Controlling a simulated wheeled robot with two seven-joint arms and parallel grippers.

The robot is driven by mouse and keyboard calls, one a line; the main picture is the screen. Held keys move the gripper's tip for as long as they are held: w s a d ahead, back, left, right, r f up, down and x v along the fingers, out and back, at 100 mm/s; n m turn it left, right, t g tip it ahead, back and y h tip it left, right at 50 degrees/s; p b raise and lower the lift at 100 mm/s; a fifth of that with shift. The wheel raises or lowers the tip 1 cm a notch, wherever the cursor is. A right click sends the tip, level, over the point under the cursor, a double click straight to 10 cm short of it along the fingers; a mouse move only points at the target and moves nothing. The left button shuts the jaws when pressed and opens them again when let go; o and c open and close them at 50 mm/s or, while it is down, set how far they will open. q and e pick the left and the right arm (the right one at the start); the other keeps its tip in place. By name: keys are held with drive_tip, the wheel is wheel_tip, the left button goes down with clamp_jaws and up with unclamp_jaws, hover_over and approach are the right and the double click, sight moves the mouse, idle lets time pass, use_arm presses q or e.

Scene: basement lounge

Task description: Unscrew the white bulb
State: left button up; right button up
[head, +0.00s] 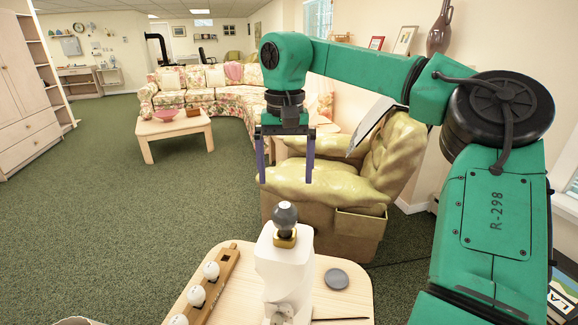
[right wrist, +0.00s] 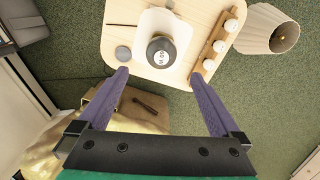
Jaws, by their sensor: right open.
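A dark grey bulb (head: 285,215) with a pale mark on its top sits upright in a brass socket (head: 285,238) on a white lamp base (head: 283,272). It also shows from above in the right wrist view (right wrist: 162,51). White bulbs (head: 211,270) stand in a wooden rack (head: 226,267) left of the lamp; they show at the right in the right wrist view (right wrist: 219,46). My right gripper (head: 286,181) is open and empty, fingers pointing down, above the grey bulb. In the right wrist view its fingertips (right wrist: 159,73) lie apart on either side below the bulb. My left gripper is out of view.
The small light wood table (head: 240,295) also bears a grey disc (head: 336,279) and a thin dark stick (head: 340,318). A lampshade (right wrist: 270,28) stands beyond the rack. A green armchair (head: 350,185) stands close behind the table. Carpet is free at the left.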

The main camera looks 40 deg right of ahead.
sight(284, 221)
drive_tip(key=f, duration=0.4)
drive_tip(key=shift+w+a+f, duration=0.3)
drive_tip(key=shift+w, duration=0.05)
drive_tip(key=f, duration=0.8)
drive_tip(key=shift+s+d+f, duration=0.25)
drive_tip(key=c, duration=1.2)
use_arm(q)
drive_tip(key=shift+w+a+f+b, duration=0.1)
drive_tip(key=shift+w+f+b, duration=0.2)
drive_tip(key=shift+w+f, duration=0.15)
use_arm(e)
drive_tip(key=shift+o, duration=0.2)
drive_tip(key=n, duration=0.7)
drive_tip(key=shift+a, duration=0.1)
